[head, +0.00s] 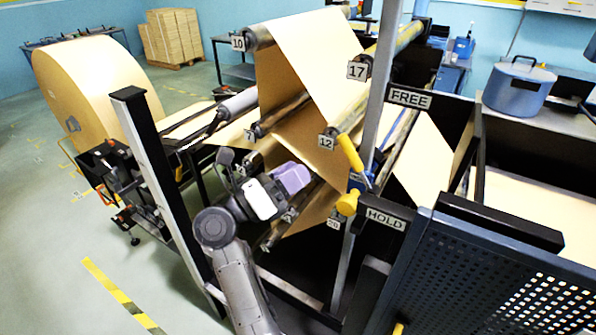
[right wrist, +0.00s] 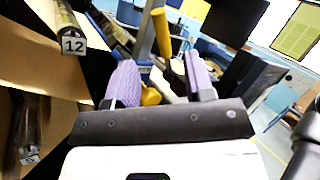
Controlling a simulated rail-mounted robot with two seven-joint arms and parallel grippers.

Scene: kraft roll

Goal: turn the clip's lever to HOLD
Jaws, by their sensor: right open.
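The clip is on a grey upright post, between a FREE plate (head: 410,97) above and a HOLD plate (head: 386,219) below. A yellow bar (head: 350,152), apparently the lever, slants up and left from the post. A yellow rounded piece (head: 347,203) sits below it, nearer HOLD. My right gripper (head: 296,178), with purple fingers, is left of both yellow parts and apart from them. In the right wrist view the fingers (right wrist: 160,75) are spread and empty; the yellow bar (right wrist: 161,32) shows beyond them, and the yellow rounded piece (right wrist: 150,96) shows through the gap. My left gripper is out of view.
Brown kraft web (head: 305,55) runs over numbered rollers close behind and left of my right gripper. A dark perforated panel (head: 480,280) stands at lower right. A black frame post (head: 150,160) rises at left. A blue pot (head: 518,86) stands at back right.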

